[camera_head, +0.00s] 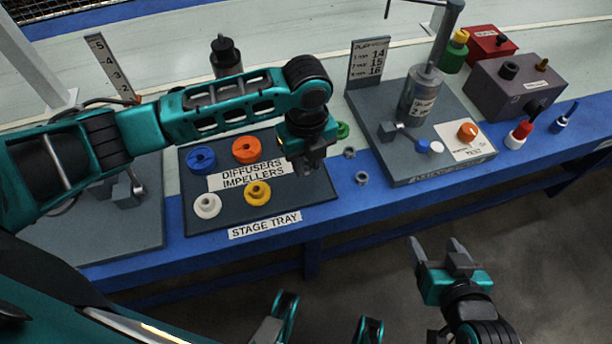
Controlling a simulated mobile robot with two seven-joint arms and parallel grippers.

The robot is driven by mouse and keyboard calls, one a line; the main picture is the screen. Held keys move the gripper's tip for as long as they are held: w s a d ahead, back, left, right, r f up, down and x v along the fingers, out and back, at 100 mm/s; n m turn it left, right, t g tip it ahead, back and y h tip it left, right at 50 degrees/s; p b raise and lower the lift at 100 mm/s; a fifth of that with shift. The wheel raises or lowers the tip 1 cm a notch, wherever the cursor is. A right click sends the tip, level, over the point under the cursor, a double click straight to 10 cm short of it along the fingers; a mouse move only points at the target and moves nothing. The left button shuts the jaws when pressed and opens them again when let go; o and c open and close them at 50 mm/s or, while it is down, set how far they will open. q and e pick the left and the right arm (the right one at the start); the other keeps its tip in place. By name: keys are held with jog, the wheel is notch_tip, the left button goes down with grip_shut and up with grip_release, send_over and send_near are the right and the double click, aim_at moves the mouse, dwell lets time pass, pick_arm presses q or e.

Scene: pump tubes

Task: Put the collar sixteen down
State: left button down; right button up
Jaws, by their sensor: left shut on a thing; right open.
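My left gripper (307,168) is shut above the right part of the dark stage tray mat (315,192). It points down, and its fingers and arm hide most of what it holds, a small thing taken to be the collar; I cannot read a number on it. Two small grey metal collars, one at the back (349,153) and one in front (362,178), lie on the bench just right of the gripper, apart from it. A sign (368,62) behind them lists 14, 15 and 16. My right gripper (440,250) is open and empty, in front of the bench over the floor.
The pump stand (425,165) is to the right. A narrow strip of bench around the collars is free.

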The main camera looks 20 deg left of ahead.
aim_at(306, 184)
pick_arm(q)
notch_tip(306, 184, down, 5)
jog(key=shift+b, duration=0.65)
jog(key=c, duration=0.9)
grip_release()
jog(key=shift+o, duration=0.2)
